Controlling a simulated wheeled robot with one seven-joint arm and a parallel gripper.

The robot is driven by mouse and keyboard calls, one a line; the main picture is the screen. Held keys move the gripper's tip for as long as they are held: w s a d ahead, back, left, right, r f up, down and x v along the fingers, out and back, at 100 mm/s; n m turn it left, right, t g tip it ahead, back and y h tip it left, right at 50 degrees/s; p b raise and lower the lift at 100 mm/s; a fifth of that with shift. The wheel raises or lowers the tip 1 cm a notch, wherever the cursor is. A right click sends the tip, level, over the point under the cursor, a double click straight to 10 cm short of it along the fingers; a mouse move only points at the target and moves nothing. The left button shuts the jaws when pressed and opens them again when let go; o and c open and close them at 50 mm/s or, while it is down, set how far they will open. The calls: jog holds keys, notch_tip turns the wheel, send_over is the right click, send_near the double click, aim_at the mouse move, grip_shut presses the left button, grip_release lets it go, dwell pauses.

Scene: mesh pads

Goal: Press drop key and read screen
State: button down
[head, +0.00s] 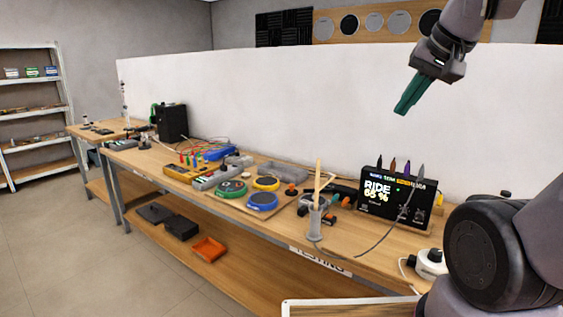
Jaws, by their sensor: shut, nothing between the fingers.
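A black box with a lit screen (380,188) stands upright at the right part of the workbench. Its screen reads "RIDE 65 %" in large letters, with a coloured strip of small text above. Knobs or keys show on its right front, too small to read, so I cannot tell which is the drop key.
Drumsticks stand in a grey holder (315,222) left of the box, with a cable nearby. A white round device (431,262) sits at the bench's right end. A white partition (250,100) runs behind the bench. Grey floor (60,240) is free at left.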

jog(key=s, duration=0.2)
jog(key=shift+s+d, duration=0.1)
jog(key=shift+s, duration=0.3)
